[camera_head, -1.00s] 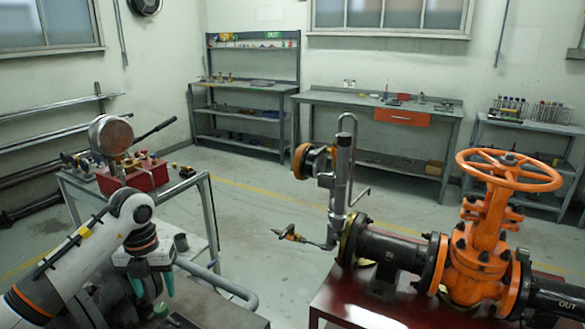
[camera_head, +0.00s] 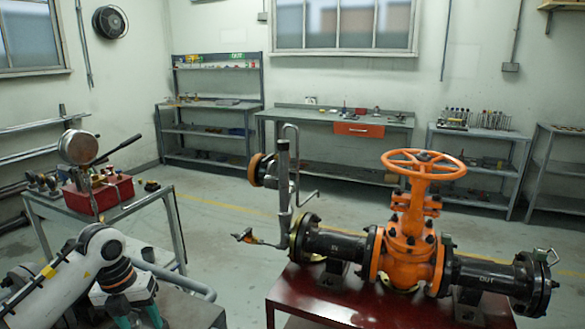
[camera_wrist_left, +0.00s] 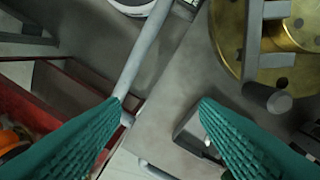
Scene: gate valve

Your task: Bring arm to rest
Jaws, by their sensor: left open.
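My left arm comes in at the lower left of the head view, bent downward. My left gripper (camera_head: 138,318) hangs at the bottom edge there, with its teal fingers partly cut off. In the left wrist view its two teal fingers (camera_wrist_left: 165,115) are wide apart with nothing between them. Below them are a grey surface (camera_wrist_left: 165,125) and a grey bar (camera_wrist_left: 145,50). My right gripper is in neither view. The orange gate valve (camera_head: 408,235) with its handwheel (camera_head: 424,165) stands on a dark red stand (camera_head: 310,290), well to the right of my left gripper.
A grey cart (camera_head: 150,205) with a red box (camera_head: 97,193) and a round gauge (camera_head: 78,148) stands behind my left arm. A brass disc (camera_wrist_left: 230,40) lies at the upper right of the wrist view. Workbenches (camera_head: 300,115) line the back wall; open floor lies before them.

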